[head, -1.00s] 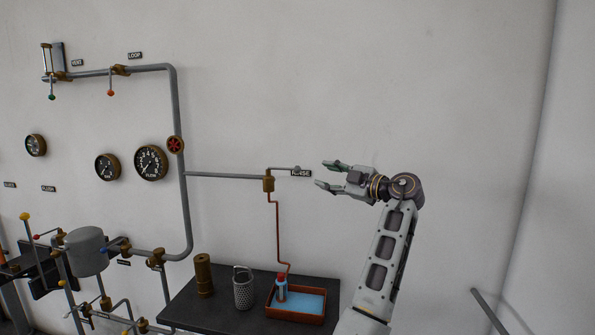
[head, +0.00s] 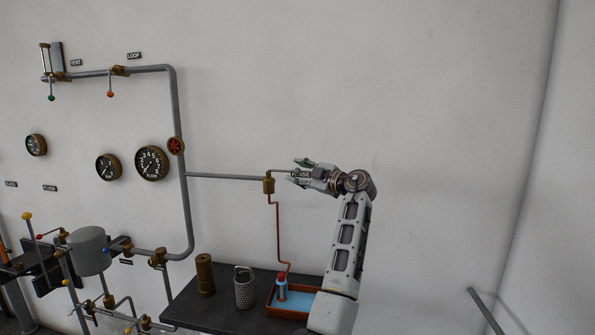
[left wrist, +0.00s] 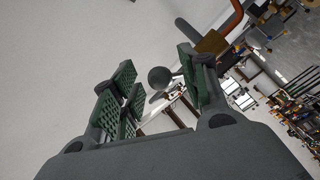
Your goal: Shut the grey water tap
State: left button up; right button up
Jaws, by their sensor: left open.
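The grey water tap has a brass body (head: 268,184) on the grey wall pipe. Its grey lever (head: 281,170) sticks out sideways to the right. My left gripper (head: 294,171) is open at the lever's free end, with its fingers pointing left. In the left wrist view, the lever's dark grey ball knob (left wrist: 159,77) shows between the open green-padded fingers (left wrist: 155,92), and the brass body (left wrist: 212,42) is beyond the right-hand finger. I cannot tell whether a finger touches the knob. My right gripper is not in view.
The wall right of my arm is clear.

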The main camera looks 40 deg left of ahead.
pick_arm(q)
jog(key=shift+a, duration=0.55)
jog(key=c, duration=0.9)
grip_shut()
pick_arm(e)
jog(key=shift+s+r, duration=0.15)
